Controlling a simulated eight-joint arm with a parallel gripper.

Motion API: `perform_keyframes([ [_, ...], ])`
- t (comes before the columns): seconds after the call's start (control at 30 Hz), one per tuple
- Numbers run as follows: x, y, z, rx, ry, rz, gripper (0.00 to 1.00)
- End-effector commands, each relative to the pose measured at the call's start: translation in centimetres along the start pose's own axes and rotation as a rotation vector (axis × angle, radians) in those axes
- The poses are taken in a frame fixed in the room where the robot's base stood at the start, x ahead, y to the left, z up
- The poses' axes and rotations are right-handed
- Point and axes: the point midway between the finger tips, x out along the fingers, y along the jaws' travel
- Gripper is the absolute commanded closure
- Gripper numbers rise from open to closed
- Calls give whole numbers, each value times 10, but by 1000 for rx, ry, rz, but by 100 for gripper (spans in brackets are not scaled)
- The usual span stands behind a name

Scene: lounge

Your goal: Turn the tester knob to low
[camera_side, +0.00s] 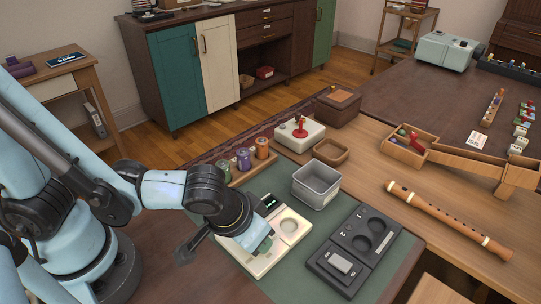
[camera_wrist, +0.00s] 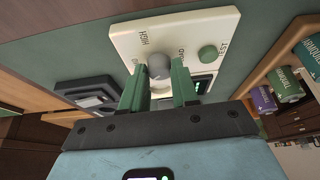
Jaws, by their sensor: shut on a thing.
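The cream tester (camera_side: 291,240) lies on the green mat, with a round recess and a small dark display on its top. In the wrist view, the tester (camera_wrist: 205,30) fills the upper middle, with a green TEST button and a HIGH label to the left of the knob. The grey knob (camera_wrist: 158,66) sits between the two green fingers of my gripper (camera_wrist: 160,76), which is shut on it. Other labels beside the knob are partly hidden by the fingers. I cannot tell where the knob points. In the side view my gripper (camera_side: 262,245) hides the knob.
A dark grey two-recess unit (camera_side: 335,268) lies right of the tester. A grey metal bin (camera_side: 316,186) stands behind it. A wooden rack (camera_side: 239,176) with several coloured cylinders stands behind my wrist. A wooden flute (camera_side: 448,220) lies farther right. Green mat shows between the tester and unit.

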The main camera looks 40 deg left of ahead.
Motion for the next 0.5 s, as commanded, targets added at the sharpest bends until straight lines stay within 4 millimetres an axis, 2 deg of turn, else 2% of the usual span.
perform_keyframes([
  [0.5, 0, 3, 0, -390, -4, -162, 100],
])
